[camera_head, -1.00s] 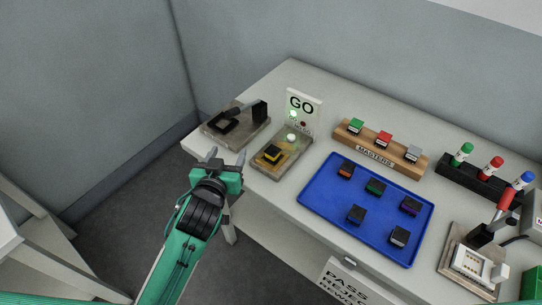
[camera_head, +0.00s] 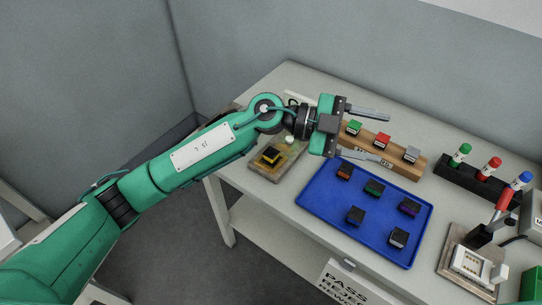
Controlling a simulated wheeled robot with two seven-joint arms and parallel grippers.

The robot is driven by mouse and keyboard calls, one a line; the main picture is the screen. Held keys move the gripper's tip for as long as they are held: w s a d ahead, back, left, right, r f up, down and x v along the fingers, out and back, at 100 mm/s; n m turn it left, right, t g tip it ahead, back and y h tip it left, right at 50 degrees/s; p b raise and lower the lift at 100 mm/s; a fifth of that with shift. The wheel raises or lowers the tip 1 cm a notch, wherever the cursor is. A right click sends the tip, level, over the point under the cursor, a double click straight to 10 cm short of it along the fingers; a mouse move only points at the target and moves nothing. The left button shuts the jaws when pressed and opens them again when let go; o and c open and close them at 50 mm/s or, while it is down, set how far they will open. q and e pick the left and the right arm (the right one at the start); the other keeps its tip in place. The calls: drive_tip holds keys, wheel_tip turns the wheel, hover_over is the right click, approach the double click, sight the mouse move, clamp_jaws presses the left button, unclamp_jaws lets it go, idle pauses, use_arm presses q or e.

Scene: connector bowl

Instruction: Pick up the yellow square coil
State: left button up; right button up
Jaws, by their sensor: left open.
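A yellow-and-black square piece (camera_head: 270,156), which looks like the yellow square coil, sits in a small fixture (camera_head: 259,170) at the table's left end, just below my left arm. My left gripper (camera_head: 383,138) is open, its two fingers pointing right over the wooden block marked MASTERS, to the right of the yellow piece. I see nothing between the fingers. My right gripper is not in view.
The MASTERS block (camera_head: 402,168) bears green, red and grey pieces. A blue tray (camera_head: 318,202) holds several dark square pieces. Markers in a black rack (camera_head: 466,178) and a lever fixture (camera_head: 455,262) stand at right. My left arm hides the GO sign and back-left fixture.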

use_arm(q)
wheel_tip(320, 180, down, 5)
drive_tip(key=w+a+y, duration=0.2)
drive_tip(key=y, duration=0.3)
drive_tip(key=n+t+y+p, duration=0.2)
drive_tip(key=n+t+y, duration=0.25)
drive_tip(key=y, duration=0.75)
hover_over(271, 152)
drive_tip(key=shift+m, duration=0.35)
drive_tip(key=f, duration=0.9)
drive_tip(key=shift+w+a+f, duration=0.15)
drive_tip(key=shift+a+f, duration=0.1)
drive_tip(key=shift+f, duration=0.3)
drive_tip(key=f, duration=0.1)
drive_tip(key=f+p, duration=0.1)
drive_tip(key=f, duration=0.2)
drive_tip(key=shift+s+d+f+p, duration=0.2)
drive_tip(key=shift+d+p, duration=0.05)
drive_tip(key=shift+p, duration=0.15)
drive_tip(key=shift+f, duration=0.35)
drive_tip(key=c, duration=1.1)
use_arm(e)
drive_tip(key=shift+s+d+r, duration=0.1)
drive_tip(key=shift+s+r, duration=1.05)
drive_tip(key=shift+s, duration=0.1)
use_arm(q)
drive_tip(key=shift+r, duration=0.1)
drive_tip(key=shift+c, duration=0.2)
